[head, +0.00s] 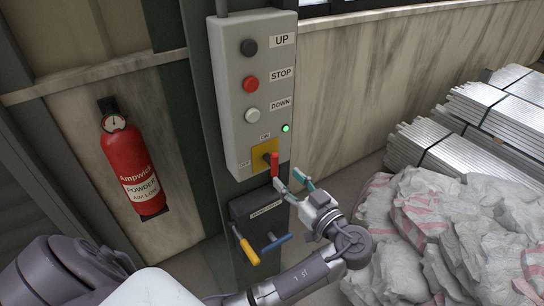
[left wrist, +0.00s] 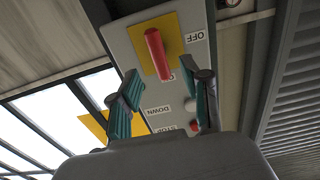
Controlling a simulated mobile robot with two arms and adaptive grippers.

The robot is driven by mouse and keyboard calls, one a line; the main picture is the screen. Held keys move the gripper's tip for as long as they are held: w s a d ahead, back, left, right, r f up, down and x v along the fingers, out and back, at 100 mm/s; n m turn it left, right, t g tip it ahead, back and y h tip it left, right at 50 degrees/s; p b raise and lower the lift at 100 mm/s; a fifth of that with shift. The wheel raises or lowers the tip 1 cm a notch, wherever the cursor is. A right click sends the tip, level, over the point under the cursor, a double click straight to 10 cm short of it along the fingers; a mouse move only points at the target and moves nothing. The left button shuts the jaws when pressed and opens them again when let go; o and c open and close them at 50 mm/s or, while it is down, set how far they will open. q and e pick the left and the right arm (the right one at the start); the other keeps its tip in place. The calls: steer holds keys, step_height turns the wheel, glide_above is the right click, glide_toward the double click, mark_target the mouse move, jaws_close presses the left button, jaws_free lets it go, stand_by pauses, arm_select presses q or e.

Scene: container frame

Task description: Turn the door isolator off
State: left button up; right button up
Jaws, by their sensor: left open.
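The door isolator is a red handle (head: 275,164) on a yellow plate (head: 260,150), low on a grey control box (head: 238,70). An ON label sits above the plate and an OFF label beside it. A green lamp (head: 286,128) glows above right of the handle. My left gripper (head: 294,180) is open and empty, its fingertips just below and right of the handle. My right gripper is not in view.
The box carries UP, STOP (head: 250,83) and DOWN buttons. Below is a dark box with yellow (head: 245,246) and blue (head: 276,242) levers, close to my left arm. A fire extinguisher (head: 133,165) hangs left. Grey sacks (head: 450,225) and metal stacks (head: 500,115) fill the right.

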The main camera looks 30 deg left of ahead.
mark_target(277, 166)
arm_select(q)
steer(key=p+x, duration=0.2)
steer(key=x, duration=0.4)
steer(key=shift+w+a+r, duration=0.1)
steer(key=shift+w+a, duration=0.05)
steer(key=shift+a, duration=0.1)
steer(key=shift+p+x, duration=0.35)
steer(key=shift+x, duration=0.45)
jaws_close()
